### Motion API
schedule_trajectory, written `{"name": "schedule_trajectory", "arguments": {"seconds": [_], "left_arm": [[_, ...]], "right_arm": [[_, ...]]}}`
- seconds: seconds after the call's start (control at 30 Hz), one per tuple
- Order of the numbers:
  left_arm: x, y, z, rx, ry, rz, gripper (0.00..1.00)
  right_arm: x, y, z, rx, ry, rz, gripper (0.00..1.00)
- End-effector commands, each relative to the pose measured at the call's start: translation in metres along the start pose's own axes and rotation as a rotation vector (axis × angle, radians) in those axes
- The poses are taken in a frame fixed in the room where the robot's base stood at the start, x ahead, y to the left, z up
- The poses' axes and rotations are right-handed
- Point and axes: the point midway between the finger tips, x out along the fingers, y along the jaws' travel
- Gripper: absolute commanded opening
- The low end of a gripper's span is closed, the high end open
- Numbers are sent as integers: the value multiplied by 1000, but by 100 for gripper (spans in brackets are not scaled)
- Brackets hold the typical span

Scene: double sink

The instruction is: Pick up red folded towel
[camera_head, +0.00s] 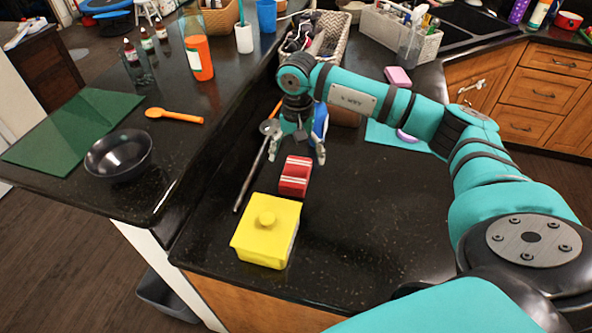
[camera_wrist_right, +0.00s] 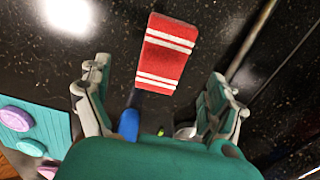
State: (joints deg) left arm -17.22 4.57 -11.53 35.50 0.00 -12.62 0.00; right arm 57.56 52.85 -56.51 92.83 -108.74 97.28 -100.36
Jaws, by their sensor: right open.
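The red folded towel (camera_head: 295,176) with white stripes lies on the black counter, just behind the yellow lidded box. My right gripper (camera_head: 297,156) is open and empty, above the counter at the towel's far end. In the right wrist view the towel (camera_wrist_right: 166,52) lies ahead of and between the spread fingers (camera_wrist_right: 160,108), apart from both. My left gripper is not in view.
The yellow box (camera_head: 266,232) stands close in front of the towel. A long dark utensil (camera_head: 254,172) lies to its left. A blue object (camera_head: 320,122) is beside my gripper. Counter to the towel's right is clear up to a teal mat (camera_head: 392,139).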

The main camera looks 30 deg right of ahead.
Motion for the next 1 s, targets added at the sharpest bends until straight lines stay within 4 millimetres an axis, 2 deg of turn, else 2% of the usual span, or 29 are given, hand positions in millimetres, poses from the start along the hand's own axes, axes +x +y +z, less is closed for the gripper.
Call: {"name": "schedule_trajectory", "arguments": {"seconds": [0.3, 0.43, 0.6, 0.87, 1.0], "left_arm": [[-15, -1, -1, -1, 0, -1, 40], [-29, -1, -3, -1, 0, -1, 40], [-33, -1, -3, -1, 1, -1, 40], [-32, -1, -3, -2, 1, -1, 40], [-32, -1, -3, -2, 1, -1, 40]], "right_arm": [[25, -2, 0, 0, -3, 0, 92], [44, -4, -2, 1, -4, 2, 92], [65, -4, -2, 1, -2, 0, 92], [69, -5, -3, 0, 0, -2, 92], [69, -5, -3, 0, 0, -2, 75]]}}
